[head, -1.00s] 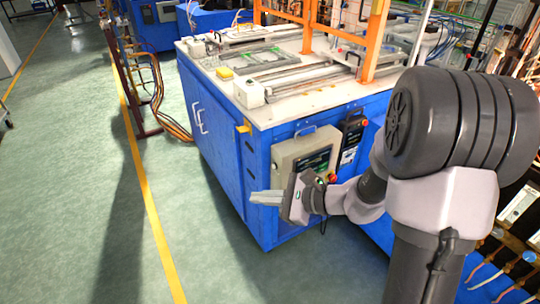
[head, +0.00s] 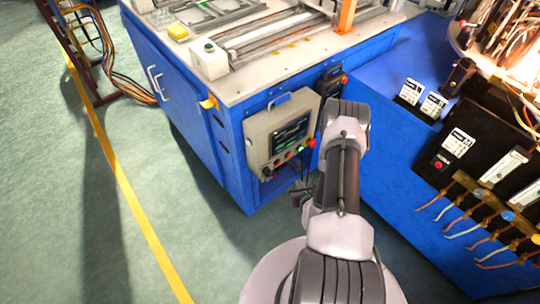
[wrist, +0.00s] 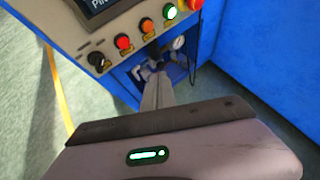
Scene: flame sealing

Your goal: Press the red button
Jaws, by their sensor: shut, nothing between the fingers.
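A beige control box (head: 257,135) with a screen hangs on the side of the blue cabinet. Its lower edge carries a row of controls. In the wrist view, a red button (wrist: 122,42) sits between a black knob (wrist: 95,58) and an orange button (wrist: 147,25). A lit green button (wrist: 170,12) follows, and a larger red knob (wrist: 194,4) is partly cut off at the top. My gripper (wrist: 158,76) is shut and empty, below the row and apart from the red button in the picture. In the head view, my arm hides most of the gripper.
A gauge and fittings (wrist: 178,43) show in the cabinet opening below the box. The blue cabinet (head: 185,125) has a white worktop. A second blue bench (head: 395,150) stands at the right with black units and loose wires. Green floor (head: 60,220) at the left is clear.

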